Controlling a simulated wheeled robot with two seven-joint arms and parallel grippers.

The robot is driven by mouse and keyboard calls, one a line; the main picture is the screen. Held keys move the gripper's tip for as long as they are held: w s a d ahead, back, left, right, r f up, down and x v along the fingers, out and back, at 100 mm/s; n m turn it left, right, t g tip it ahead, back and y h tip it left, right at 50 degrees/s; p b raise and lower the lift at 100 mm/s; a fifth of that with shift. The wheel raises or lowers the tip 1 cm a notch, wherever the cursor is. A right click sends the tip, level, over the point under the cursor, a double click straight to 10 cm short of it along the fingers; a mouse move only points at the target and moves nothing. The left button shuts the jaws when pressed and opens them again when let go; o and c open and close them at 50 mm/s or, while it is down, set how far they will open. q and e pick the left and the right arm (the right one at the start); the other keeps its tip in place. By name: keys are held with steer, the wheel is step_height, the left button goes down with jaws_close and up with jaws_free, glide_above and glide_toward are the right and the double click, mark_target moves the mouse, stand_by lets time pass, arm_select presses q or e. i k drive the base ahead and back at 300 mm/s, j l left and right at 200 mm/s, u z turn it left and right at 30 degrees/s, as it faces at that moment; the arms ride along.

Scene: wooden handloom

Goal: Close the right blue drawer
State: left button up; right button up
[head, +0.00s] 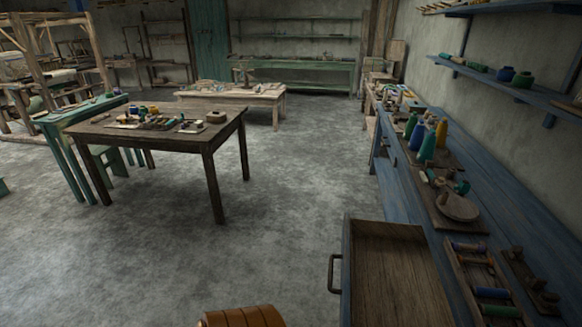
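The right blue drawer (395,272) is pulled out of the long blue workbench (408,181) at the bottom right. Its bare brown wooden inside shows and looks empty. Its front panel (346,262) faces left into the room and carries a dark handle (333,274). The near end of the drawer is cut off by the picture's lower edge. Neither of my grippers is in view, so their places relative to the drawer do not show.
An orange-brown rounded object (243,317) stands at the bottom edge, left of the drawer. Thread cones (427,145) and wooden tools lie on the bench top. A dark table (160,135) stands left. The grey floor (285,210) between is clear.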

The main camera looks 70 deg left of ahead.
mark_target(390, 278)
steer(key=j+u, duration=0.15)
steer(key=u, duration=0.25)
steer(key=j+u, duration=0.1)
steer(key=u, duration=0.25)
steer(key=j+u, duration=0.15)
steer(key=u, duration=0.25)
steer(key=i+j+u, duration=0.1)
steer(key=u, duration=0.25)
